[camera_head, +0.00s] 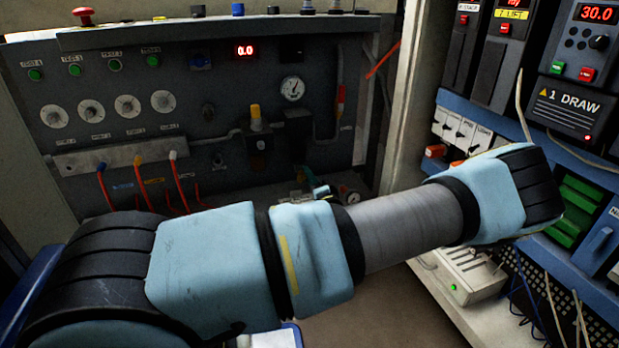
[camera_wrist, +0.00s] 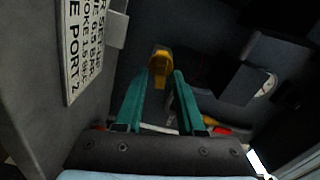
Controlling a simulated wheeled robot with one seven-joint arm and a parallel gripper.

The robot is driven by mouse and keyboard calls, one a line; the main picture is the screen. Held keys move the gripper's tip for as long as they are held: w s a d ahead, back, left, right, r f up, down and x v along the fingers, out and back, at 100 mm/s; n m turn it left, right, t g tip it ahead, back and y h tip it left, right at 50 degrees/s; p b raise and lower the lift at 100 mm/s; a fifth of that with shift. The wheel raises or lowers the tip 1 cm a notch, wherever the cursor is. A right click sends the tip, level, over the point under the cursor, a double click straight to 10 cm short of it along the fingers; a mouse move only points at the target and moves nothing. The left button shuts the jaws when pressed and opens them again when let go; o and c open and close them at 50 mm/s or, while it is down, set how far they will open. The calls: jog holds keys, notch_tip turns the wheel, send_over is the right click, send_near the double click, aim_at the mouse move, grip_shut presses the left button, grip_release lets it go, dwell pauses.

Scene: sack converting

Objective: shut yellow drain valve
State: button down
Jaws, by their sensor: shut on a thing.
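In the wrist view, my gripper (camera_wrist: 160,80) has two teal fingers reaching forward, with their tips on either side of a yellow part (camera_wrist: 161,62). I take this part to be the yellow drain valve's handle. The gripper is shut on it. The valve's body and mounting are dark and cannot be made out. In the head view, my blue and grey arm crosses the picture and hides much of the lower panel. I cannot clearly pick out the gripper or the valve handle there.
A dark panel (camera_head: 215,95) with dials, green buttons and red hoses stands behind my arm. It carries a yellow-topped fitting (camera_head: 256,118) and a round gauge (camera_head: 292,88). A control rack (camera_head: 540,130) stands close on the right. In the wrist view, a lettered sign (camera_wrist: 88,45) is on the left.

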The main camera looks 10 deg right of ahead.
jog(key=shift+f+m, duration=0.15)
jog(key=shift+m, duration=1.05)
jog(key=c, duration=0.9)
grip_release()
jog(key=shift+o, duration=0.2)
jog(key=s+d+p, duration=0.1)
jog(key=s+p, duration=0.1)
jog(key=s, duration=0.8)
jog(key=shift+s+d, duration=0.2)
jog(key=shift+s, duration=0.2)
